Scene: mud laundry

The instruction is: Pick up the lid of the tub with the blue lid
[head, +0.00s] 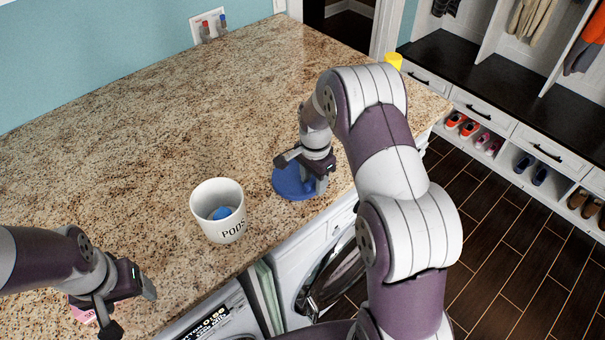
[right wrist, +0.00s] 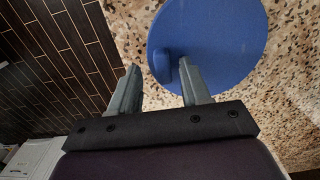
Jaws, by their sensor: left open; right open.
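The round blue lid (head: 288,185) lies flat on the granite counter near its front edge, to the right of the white tub (head: 207,226) marked PODS. The tub stands upright without a lid, and something blue shows inside it. My right gripper (head: 301,174) is open just over the lid and hides part of it. In the right wrist view the lid (right wrist: 225,40) has a small raised blue handle (right wrist: 162,67), which appears between the open fingers. I cannot tell whether they touch it. My left gripper (head: 131,309) is open and empty at the lower left.
A pink item (head: 83,315) is partly hidden by my left gripper. A yellow object (head: 394,60) stands at the counter's far right, behind my right arm. Washing machines (head: 210,318) sit below the front edge. The back of the counter (head: 180,115) is clear.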

